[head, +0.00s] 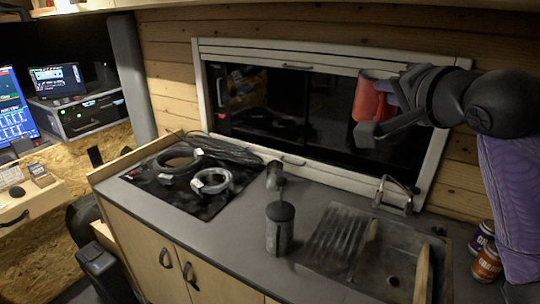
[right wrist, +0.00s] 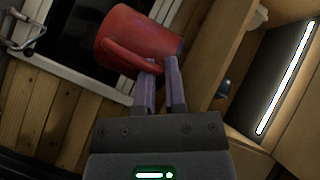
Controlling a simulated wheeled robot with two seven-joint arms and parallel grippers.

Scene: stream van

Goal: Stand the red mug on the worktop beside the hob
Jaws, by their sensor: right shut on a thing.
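The red mug (head: 370,98) is held up in the air by my right gripper (head: 388,112), in front of the window and well above the worktop (head: 238,224). In the right wrist view the mug (right wrist: 136,38) is at the tips of the two purple fingers of the gripper (right wrist: 162,72), with its handle side towards them. The mug appears tilted in that view. The hob (head: 176,182) is a dark panel at the left of the worktop, with coiled cables lying on it. My left gripper is in neither view.
A dark grinder-like canister (head: 280,228) and a small glass (head: 275,176) stand on the worktop right of the hob. The sink (head: 385,255) and tap (head: 396,192) are further right. Two cans (head: 487,262) stand at the far right. Bare worktop lies in front of the hob's right edge.

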